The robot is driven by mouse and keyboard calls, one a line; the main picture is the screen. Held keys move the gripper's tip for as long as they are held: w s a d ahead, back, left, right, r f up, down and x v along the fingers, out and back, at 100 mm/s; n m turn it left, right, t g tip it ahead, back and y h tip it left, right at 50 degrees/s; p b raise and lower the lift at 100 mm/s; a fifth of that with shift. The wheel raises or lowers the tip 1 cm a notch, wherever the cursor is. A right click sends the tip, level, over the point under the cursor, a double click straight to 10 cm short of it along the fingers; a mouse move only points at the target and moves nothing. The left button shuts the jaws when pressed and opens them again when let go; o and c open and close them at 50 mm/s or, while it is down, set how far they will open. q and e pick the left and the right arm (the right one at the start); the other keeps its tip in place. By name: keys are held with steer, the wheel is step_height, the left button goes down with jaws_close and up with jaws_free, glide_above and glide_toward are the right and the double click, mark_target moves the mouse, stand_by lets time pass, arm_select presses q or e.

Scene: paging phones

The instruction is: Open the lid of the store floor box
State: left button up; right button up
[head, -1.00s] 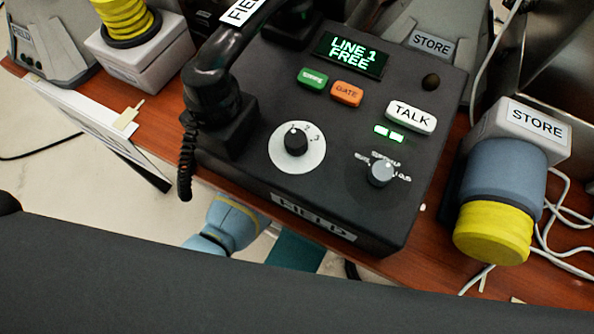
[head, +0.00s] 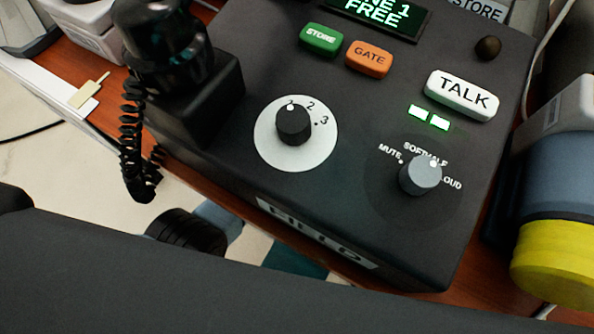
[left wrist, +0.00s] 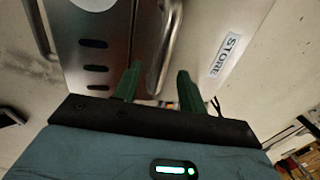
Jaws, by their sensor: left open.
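In the left wrist view, a brushed-steel panel (left wrist: 118,22) with dark slots and a bar handle (left wrist: 168,45) fills the upper left and middle. A white STORE label (left wrist: 227,55) is on the pale surface to the right of the handle. I cannot tell whether the steel panel is the lid of the store floor box. My left gripper (left wrist: 158,74) is open, with its green fingers on either side of the handle's near end. I cannot tell whether they touch it. Neither gripper shows in the head view.
In the head view, a black FIELD phone console (head: 345,215) with knobs, buttons and a handset (head: 165,45) covers most of the wooden desk (head: 490,255). A blue-and-yellow cylinder (head: 560,255) stands to its right. Pale floor (head: 70,150) shows at the left.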

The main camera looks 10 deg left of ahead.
arm_select(q)
steer(key=shift+w+d+f+b, duration=0.15)
steer(key=shift+f+b, duration=0.2)
steer(key=shift+f, duration=0.25)
steer(key=shift+w+a+f+b, duration=0.1)
steer(key=shift+f+b, duration=0.2)
steer(key=shift+f, duration=0.3)
jaws_close()
steer(key=shift+r, duration=0.1)
